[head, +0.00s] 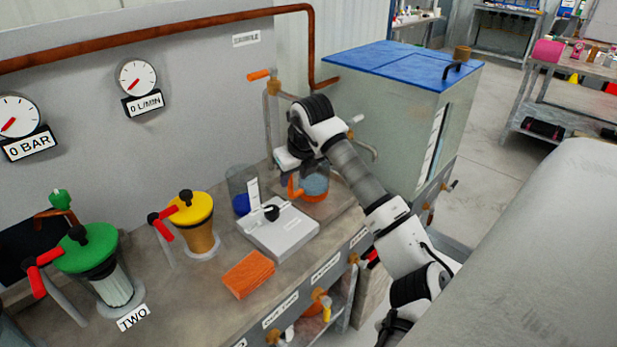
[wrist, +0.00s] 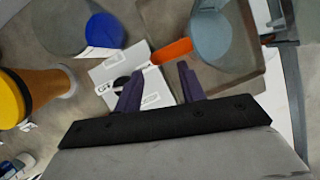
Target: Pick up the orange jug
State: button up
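The orange jug (head: 315,188) stands on a tray at the right part of the bench in the head view, with a grey-blue inside and an orange handle. In the wrist view the jug (wrist: 222,40) is at the upper right, and its orange handle (wrist: 172,51) points left towards the space just beyond my fingertips. My gripper (wrist: 160,72) is open, with nothing between its dark fingers. In the head view my gripper hangs above the jug's handle and hides part of the jug. I cannot tell whether a finger touches the handle.
A clear beaker with blue content (head: 241,203) stands left of the jug. Yellow (head: 196,225) and green (head: 93,260) pumps stand left. A blue-lidded tank (head: 390,105) stands right.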

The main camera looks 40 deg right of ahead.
aim_at(292, 184)
jog(key=p+x, duration=0.1)
jog(key=x, duration=0.4)
jog(key=shift+w+f, duration=0.1)
jog(key=shift+f, duration=0.05)
grip_shut()
